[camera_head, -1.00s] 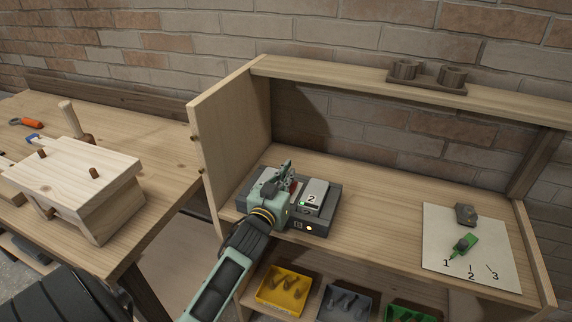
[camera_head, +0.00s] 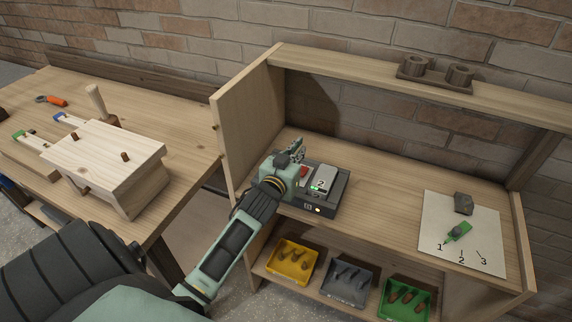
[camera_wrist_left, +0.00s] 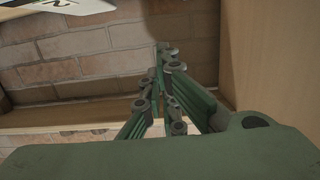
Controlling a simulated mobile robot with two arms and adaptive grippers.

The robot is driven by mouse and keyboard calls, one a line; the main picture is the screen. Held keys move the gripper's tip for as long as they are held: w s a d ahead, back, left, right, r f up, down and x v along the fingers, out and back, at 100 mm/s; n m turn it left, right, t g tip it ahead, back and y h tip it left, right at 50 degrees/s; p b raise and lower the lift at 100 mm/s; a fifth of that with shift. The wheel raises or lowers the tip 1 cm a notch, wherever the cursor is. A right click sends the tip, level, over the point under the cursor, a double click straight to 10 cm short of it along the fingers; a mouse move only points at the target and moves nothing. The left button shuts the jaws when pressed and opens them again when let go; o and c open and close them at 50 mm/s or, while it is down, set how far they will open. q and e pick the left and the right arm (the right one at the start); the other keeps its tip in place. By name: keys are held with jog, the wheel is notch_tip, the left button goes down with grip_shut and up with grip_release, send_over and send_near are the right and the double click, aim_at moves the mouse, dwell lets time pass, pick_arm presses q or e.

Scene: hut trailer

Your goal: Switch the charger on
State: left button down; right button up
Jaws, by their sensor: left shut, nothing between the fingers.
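The charger (camera_head: 330,206) is a dark grey box on the shelf of the wooden bench. A light grey battery marked 2 (camera_head: 322,178) sits in it, with a green light beside the number. A small pale light glows on the charger's front face. My left gripper (camera_head: 298,150) is over the charger's left side, shut and empty, and hides part of it. A red part (camera_head: 301,170) shows just beside the gripper. In the left wrist view the shut fingers (camera_wrist_left: 165,50) point toward the brick wall. My right gripper is not in view.
A white sheet (camera_head: 475,253) numbered 1 to 3 lies to the right, with a green tool (camera_head: 459,231) and a grey block (camera_head: 463,203). Yellow, grey and green bins stand below. A wooden side panel (camera_head: 243,125) rises left of the charger. The shelf between charger and sheet is clear.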

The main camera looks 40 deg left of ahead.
pick_arm(q)
jog(key=f+b+v, duration=0.1)
jog(key=v, duration=0.7)
jog(key=shift+r, duration=0.35)
